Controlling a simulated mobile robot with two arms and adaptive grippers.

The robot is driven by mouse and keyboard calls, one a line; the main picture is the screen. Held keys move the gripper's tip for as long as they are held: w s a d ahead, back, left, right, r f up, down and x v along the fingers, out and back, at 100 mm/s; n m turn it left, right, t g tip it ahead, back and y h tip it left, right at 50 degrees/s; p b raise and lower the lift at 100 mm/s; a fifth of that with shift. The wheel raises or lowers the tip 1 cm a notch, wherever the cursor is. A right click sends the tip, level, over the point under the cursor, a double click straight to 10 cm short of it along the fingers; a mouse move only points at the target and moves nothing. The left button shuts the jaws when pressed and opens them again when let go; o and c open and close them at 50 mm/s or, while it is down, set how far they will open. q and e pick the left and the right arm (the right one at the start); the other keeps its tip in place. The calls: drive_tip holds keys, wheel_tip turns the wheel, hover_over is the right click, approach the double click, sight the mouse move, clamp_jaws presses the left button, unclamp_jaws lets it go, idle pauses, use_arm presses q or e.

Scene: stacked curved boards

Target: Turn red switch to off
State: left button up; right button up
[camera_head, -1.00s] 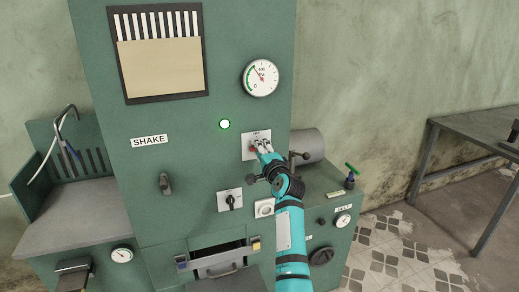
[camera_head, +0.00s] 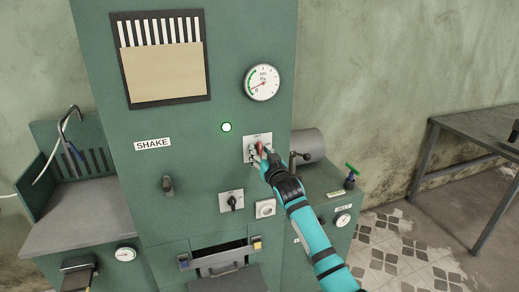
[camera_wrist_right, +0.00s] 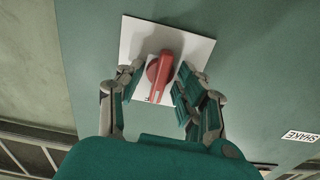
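The red switch (camera_head: 260,148) is a rotary knob on a white square plate (camera_head: 249,141) on the green machine's front. In the right wrist view the red switch (camera_wrist_right: 160,75) stands between the two fingers, its handle lying roughly along the picture's vertical. My right gripper (camera_head: 262,158) is at the plate, partly hiding the switch. In the wrist view this gripper (camera_wrist_right: 155,87) is open around the handle, with gaps on both sides. The plate's small lettering is too small to read surely. My left gripper is not in view.
A round gauge (camera_head: 262,82) sits above the switch and a lit green lamp (camera_head: 226,127) to its left. A black switch (camera_head: 232,202) is below. A grey cylinder (camera_head: 309,145) and a lever stand close to the right. A metal table (camera_head: 468,130) is farther right.

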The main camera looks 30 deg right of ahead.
sight(260, 151)
drive_tip(key=shift+s+a+r+p, duration=0.1)
drive_tip(key=shift+s+a+p, duration=0.05)
drive_tip(key=shift+s+p, duration=0.25)
drive_tip(key=p+v, duration=0.3)
drive_tip(key=v, duration=0.1)
drive_tip(key=shift+s, duration=0.15)
drive_tip(key=shift+p+v, duration=0.35)
drive_tip(key=shift+v, duration=0.65)
